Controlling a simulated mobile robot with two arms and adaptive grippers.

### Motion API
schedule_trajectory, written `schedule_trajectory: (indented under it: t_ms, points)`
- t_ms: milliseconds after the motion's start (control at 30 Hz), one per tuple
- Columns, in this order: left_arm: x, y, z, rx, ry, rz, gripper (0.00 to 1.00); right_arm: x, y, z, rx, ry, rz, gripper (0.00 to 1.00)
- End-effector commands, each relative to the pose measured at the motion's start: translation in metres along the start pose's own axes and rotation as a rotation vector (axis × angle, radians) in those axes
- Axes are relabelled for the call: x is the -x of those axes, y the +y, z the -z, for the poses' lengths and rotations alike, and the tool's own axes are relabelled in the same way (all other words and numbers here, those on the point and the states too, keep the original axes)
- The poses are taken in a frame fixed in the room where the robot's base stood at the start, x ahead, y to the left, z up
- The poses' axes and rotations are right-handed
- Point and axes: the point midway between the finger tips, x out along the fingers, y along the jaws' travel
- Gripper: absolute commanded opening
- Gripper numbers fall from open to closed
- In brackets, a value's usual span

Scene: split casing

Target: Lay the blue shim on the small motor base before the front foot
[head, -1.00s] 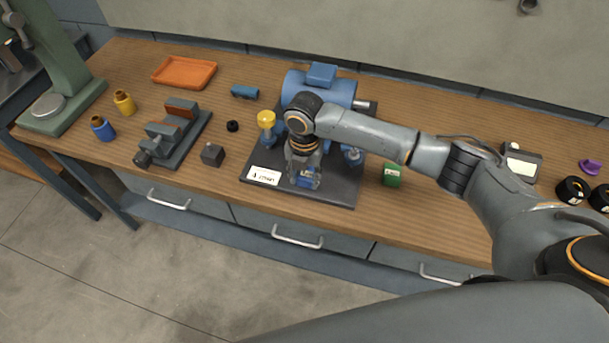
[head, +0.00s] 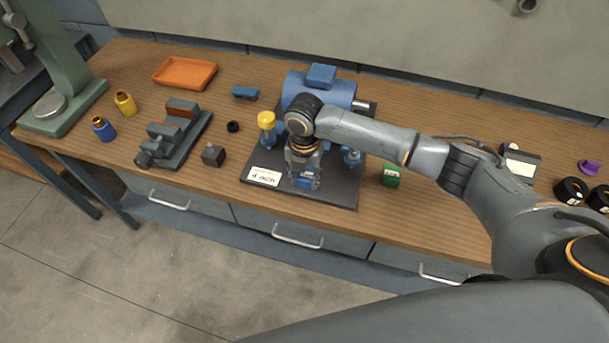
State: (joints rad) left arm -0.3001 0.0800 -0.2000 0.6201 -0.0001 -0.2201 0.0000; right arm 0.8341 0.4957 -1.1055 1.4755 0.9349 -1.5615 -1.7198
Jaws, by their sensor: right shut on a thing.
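The blue motor (head: 345,93) stands on a dark flat base (head: 334,196) at the middle of the bench. A white label (head: 264,177) lies at the base's front left. My right gripper (head: 306,186) points down over the front part of the base. It is shut on a small blue piece (head: 307,181), which looks like the shim, low over the base. I cannot tell whether the piece touches the base. The gripper hides part of the motor's front. A blue foot (head: 352,156) shows right of the gripper. My left gripper is not in view.
A yellow-topped part (head: 266,121) stands on the base's left side, and a green block (head: 391,176) sits right of it. A vise (head: 176,133), an orange tray (head: 185,72) and a blue block (head: 245,92) are to the left. The bench front right of the green block is clear.

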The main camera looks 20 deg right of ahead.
Motion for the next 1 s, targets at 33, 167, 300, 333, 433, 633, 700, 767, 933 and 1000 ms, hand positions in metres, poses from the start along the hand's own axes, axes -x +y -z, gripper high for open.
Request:
schedule_trajectory:
  t_ms: [33,167,300,333,433,633,700,767,933,1000]
  points:
    - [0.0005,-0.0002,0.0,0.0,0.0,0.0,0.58,0.0,0.0,0.0002,0.0,0.0,0.0,0.19]
    - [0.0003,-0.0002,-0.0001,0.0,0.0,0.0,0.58,-0.0002,0.0,0.0001,0.0,0.0,0.0,0.19]
    - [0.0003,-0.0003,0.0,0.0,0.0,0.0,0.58,-0.0002,0.0,0.0001,0.0,0.0,0.0,0.19]
    - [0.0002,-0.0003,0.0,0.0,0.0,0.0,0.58,-0.0003,0.0,0.0001,0.0,0.0,0.0,0.19]
    - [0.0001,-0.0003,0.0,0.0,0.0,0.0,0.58,-0.0008,0.0,0.0001,0.0,0.0,0.0,0.19]
    - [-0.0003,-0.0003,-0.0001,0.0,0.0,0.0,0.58,-0.0034,0.0,0.0002,0.0,0.0,0.0,0.19]
    - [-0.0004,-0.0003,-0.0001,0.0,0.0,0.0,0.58,-0.0045,0.0,0.0002,0.0,0.0,0.001,0.19]
    - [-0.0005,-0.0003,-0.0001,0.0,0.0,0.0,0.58,-0.0054,0.0,0.0002,0.0,0.0,0.001,0.19]
    - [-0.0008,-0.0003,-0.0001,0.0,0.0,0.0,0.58,-0.008,-0.0001,0.0002,0.0,0.0,0.001,0.19]
    - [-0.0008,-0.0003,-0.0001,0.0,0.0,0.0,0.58,-0.0082,0.0,0.0001,0.0,0.0,0.001,0.47]
